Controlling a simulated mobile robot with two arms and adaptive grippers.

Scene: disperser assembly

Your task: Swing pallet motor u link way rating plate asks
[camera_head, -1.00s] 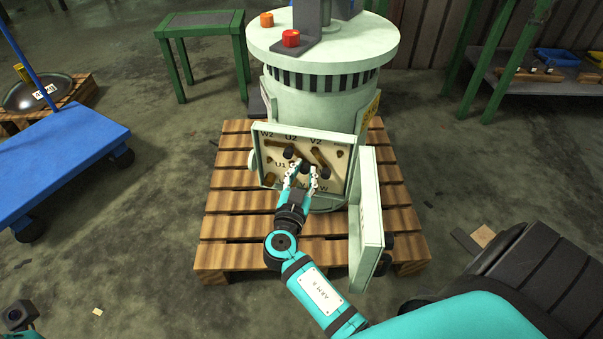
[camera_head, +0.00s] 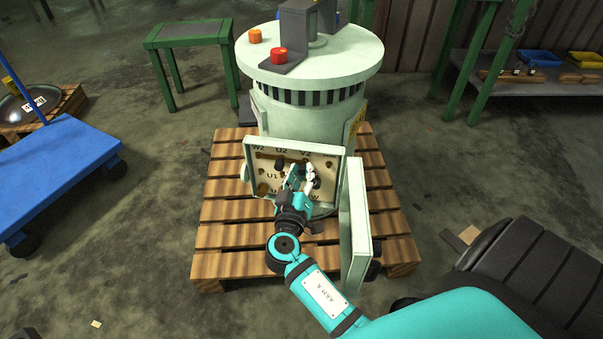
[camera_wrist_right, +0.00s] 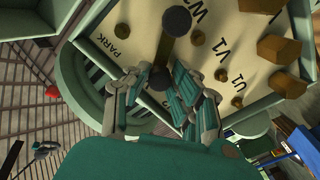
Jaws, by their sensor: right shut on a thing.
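The pale green motor (camera_head: 300,118) stands upright on a wooden pallet (camera_head: 215,240). Its open terminal box (camera_head: 247,165) faces me, with letters such as W2, U2 and V2 on a cream board. My right gripper (camera_head: 305,172) is inside the box. In the right wrist view its fingers (camera_wrist_right: 160,92) are shut around a dark knob (camera_wrist_right: 160,78) at the near end of a bar-like link (camera_wrist_right: 165,50). A yellow plate (camera_head: 356,122) is on the motor's right side. My left gripper is out of view.
The box's open lid (camera_head: 355,225) stands just right of my right gripper. A red button (camera_head: 279,55) and an orange one (camera_head: 255,36) are on the motor top. A blue cart (camera_head: 60,170) is at left, a green table (camera_head: 190,35) behind.

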